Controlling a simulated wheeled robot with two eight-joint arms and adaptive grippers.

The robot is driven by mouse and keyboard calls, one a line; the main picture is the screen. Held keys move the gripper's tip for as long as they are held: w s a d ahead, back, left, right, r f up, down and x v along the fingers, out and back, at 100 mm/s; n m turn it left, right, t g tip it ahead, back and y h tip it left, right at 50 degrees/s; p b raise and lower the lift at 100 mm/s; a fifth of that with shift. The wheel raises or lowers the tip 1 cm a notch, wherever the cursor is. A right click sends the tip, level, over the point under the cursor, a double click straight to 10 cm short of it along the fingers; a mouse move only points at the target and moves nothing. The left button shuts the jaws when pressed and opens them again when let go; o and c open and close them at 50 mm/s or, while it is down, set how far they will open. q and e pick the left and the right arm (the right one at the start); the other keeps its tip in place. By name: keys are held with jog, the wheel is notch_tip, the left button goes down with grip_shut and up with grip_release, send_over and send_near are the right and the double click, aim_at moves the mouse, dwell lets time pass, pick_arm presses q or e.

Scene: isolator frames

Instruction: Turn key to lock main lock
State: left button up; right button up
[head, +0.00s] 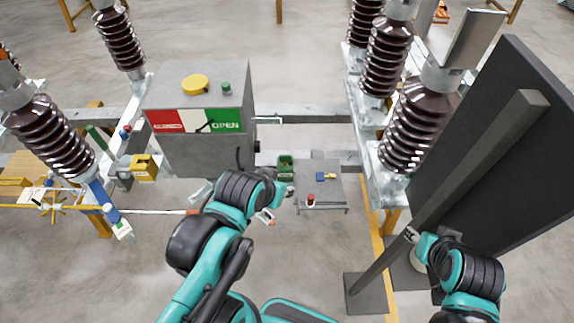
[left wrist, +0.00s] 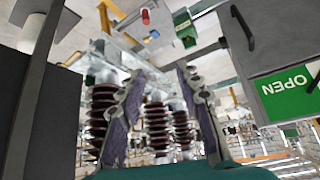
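The grey control box (head: 198,110) stands left of centre in the head view, with a red and green OPEN sign and a black handle on its front. Part of the box with its green OPEN sign (left wrist: 288,92) shows upside down at the right in the left wrist view. I cannot make out a key or tell which fitting is the main lock. My left gripper (left wrist: 160,75) is open, with nothing between its two spread fingers.
Brown insulators (head: 415,120) stand at both sides. A large dark panel (head: 510,150) and a slanted grey post (head: 450,190) stand at the right. A yellow box (head: 144,168) is at the left.

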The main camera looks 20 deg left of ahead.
pick_arm(q)
jog(key=m+g+y+b, duration=0.6)
jog(key=m+g+b, duration=0.2)
jog(key=m, duration=0.3)
send_over(284, 161)
jog(key=d, duration=0.6)
notch_tip(284, 161, down, 10)
jog(key=w+f+m+g+y+b, duration=0.2)
jog(key=w+f+m+b, duration=0.1)
jog(key=f, duration=0.8)
jog(key=shift+n, duration=0.3)
jog(key=b+x, duration=0.4)
jog(key=x, duration=0.5)
jog(key=shift+s+a+f, duration=0.1)
jog(key=shift+a+f, duration=0.1)
grip_shut()
